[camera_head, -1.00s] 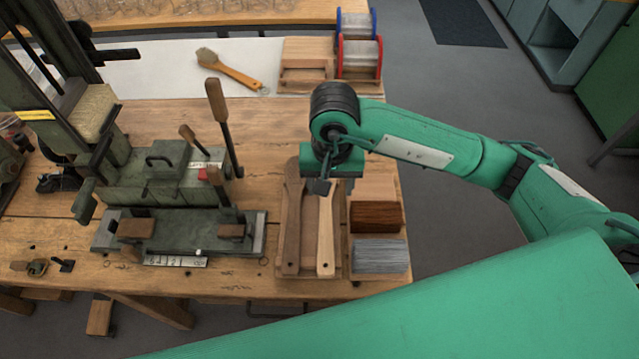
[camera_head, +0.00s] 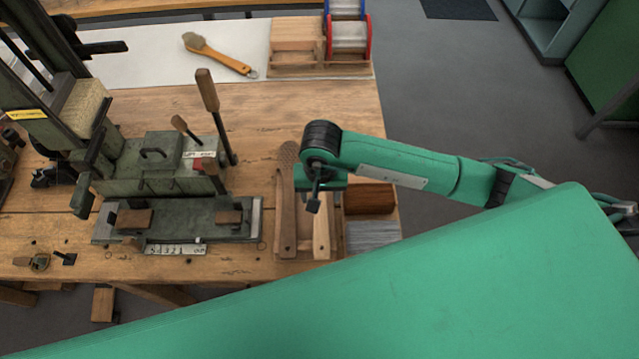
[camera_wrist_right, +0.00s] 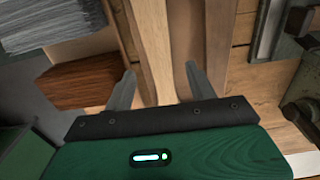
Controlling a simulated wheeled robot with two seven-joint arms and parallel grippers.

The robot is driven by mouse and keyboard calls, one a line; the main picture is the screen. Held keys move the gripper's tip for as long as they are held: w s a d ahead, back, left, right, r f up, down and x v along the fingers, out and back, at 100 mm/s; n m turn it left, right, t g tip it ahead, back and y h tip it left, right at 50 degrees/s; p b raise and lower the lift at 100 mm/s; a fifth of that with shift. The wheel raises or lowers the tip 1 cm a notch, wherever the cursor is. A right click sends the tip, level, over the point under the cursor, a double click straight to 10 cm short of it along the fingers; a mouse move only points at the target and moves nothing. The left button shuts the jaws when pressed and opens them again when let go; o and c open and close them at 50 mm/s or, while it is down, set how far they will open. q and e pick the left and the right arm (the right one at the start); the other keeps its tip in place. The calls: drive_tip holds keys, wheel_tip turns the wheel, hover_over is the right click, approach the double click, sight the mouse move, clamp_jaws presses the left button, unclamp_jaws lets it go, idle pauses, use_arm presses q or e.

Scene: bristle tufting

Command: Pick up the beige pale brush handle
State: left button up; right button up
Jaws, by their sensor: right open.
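The pale beige brush handle (camera_head: 321,237) lies lengthwise in a shallow wooden tray, its far part hidden under my right gripper (camera_head: 314,203). A darker brown handle (camera_head: 287,215) lies to its left in the same tray. In the right wrist view the pale handle (camera_wrist_right: 153,45) runs up between the two fingers of the open, empty right gripper (camera_wrist_right: 160,78). The brown handle (camera_wrist_right: 220,40) lies outside the fingers, to the right. I cannot tell how far the fingertips are above the tray. My left gripper is not in view.
Beside the tray on the right are a box of dark brown bristles (camera_head: 370,198) and a box of grey bristles (camera_head: 372,236). A green tufting machine (camera_head: 160,165) with upright levers stands to the left. A finished brush (camera_head: 218,55) lies at the back. Bare bench lies behind the tray.

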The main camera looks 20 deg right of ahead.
drive_tip(key=shift+s+f+p, duration=0.1)
drive_tip(key=shift+f+p, duration=0.2)
drive_tip(key=shift+f, duration=1.1)
drive_tip(key=c, duration=1.1)
drive_tip(key=shift+r, duration=0.1)
